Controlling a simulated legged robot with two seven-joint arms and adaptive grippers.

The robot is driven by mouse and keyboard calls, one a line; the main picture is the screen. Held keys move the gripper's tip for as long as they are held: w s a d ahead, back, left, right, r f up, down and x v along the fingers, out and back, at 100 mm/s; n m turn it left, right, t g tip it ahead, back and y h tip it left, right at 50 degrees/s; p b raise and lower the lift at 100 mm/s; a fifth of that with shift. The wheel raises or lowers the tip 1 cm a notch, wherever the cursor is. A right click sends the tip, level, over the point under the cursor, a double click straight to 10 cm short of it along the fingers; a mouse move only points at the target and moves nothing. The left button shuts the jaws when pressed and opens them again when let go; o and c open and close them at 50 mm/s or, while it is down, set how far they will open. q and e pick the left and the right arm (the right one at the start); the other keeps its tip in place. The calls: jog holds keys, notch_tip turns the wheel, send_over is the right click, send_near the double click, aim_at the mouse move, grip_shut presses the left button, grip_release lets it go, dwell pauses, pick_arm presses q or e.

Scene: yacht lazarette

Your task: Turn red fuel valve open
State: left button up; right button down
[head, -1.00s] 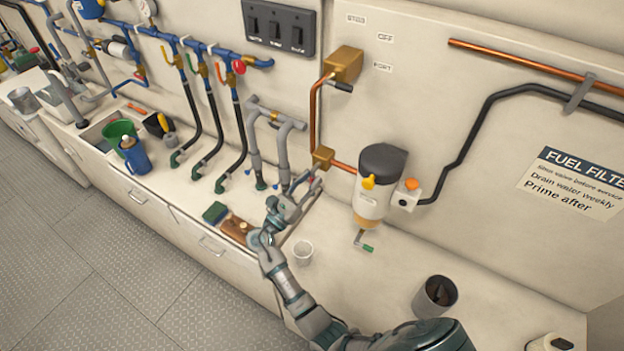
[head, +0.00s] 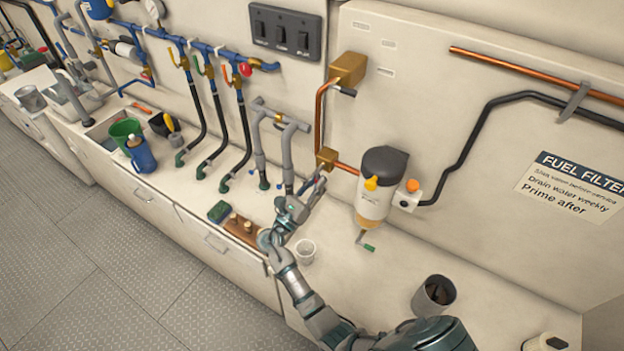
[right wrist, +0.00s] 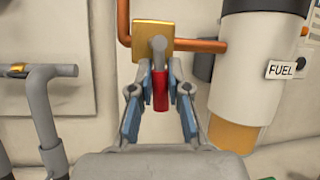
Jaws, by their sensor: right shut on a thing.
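The red fuel valve handle (right wrist: 160,92) hangs down from a grey lever below a brass valve body (right wrist: 140,45) in the right wrist view. The brass body also shows in the head view (head: 327,157), on the copper fuel pipe. My right gripper (right wrist: 161,104) has its two blue-padded fingers on either side of the red handle and is shut on it. In the head view my right gripper (head: 317,186) reaches up to just below the brass body, and its fingers hide most of the handle. My left gripper is in neither view.
The fuel filter (head: 375,185) stands close right of the valve. Grey pipes (head: 287,150) rise close on its left. A white cup (head: 305,251) and a dark cup (head: 435,296) stand on the counter. A brown block (head: 243,229) lies near the front edge.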

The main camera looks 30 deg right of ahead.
jog(key=n+t+p, duration=0.1)
jog(key=n+p, duration=0.2)
jog(key=p, duration=0.1)
jog(key=s+d+n+t+y+p, duration=0.1)
jog(key=n+p, duration=0.1)
jog(key=shift+d+r+n+t, duration=0.1)
jog(key=shift+r+n+t, duration=0.2)
jog(key=shift+r, duration=0.05)
jog(key=shift+s+d+f+n+t+y+p, duration=0.15)
jog(key=shift+n+t+y+p, duration=0.25)
jog(key=shift+n, duration=0.5)
jog(key=shift+s+n+t, duration=0.1)
jog(key=shift+n+t, duration=0.3)
jog(key=shift+n, duration=0.4)
jog(key=shift+y, duration=0.3)
